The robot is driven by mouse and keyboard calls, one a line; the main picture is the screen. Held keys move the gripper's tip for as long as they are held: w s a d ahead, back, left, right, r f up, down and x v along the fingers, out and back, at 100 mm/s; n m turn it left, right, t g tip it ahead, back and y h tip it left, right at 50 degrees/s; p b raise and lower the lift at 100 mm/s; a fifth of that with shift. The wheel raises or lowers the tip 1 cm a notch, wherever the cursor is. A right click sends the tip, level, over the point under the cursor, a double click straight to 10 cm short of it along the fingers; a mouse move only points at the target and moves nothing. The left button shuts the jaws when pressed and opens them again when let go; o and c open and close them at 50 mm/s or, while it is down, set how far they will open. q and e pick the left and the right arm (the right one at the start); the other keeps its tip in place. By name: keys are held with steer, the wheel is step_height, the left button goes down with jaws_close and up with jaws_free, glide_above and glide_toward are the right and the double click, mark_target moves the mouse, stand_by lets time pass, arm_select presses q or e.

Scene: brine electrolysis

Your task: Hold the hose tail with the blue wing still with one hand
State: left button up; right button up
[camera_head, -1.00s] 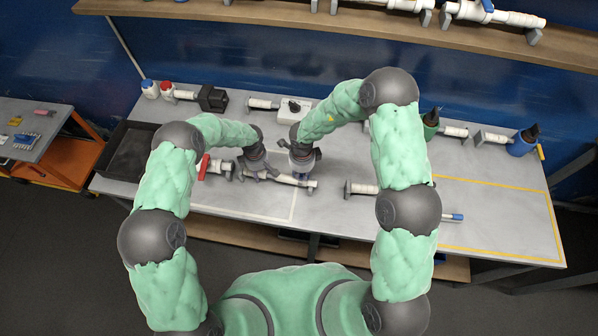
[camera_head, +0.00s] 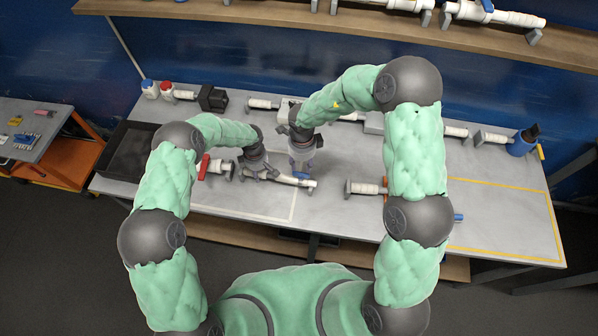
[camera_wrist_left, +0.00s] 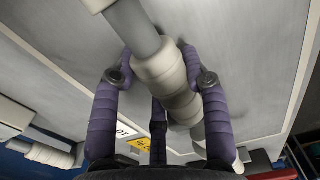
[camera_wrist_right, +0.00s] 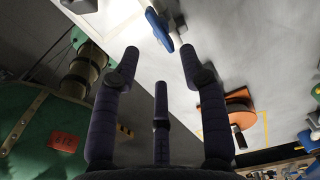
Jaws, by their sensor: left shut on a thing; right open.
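My left gripper (camera_head: 260,172) is shut on a white and grey pipe piece, the hose tail (camera_head: 292,180), lying along the front of the bench. In the left wrist view its fingers (camera_wrist_left: 160,85) close around the pale collar (camera_wrist_left: 158,68), with a grey tube running up from it. My right gripper (camera_head: 303,172) is open and empty, over the right part of this piece. In the right wrist view a blue wing (camera_wrist_right: 160,30) on a white part lies just beyond the open fingertips (camera_wrist_right: 160,60). My fingers hide part of the piece.
A red-handled piece (camera_head: 204,167) lies left of my left gripper. Another white piece (camera_head: 364,188) lies to the right, partly behind my arm. A black tray (camera_head: 128,150) is at the left. Bottles and fittings line the back. A yellow-outlined area (camera_head: 500,222) at right looks clear.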

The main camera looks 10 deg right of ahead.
mark_target(302, 174)
step_height(302, 174, up, 5)
steer(key=shift+f, duration=0.2)
arm_select(q)
steer(key=o, duration=1.5)
steer(key=shift+c, duration=0.2)
steer(key=shift+r, duration=0.15)
step_height(302, 174, up, 12)
steer(key=shift+f, duration=0.2)
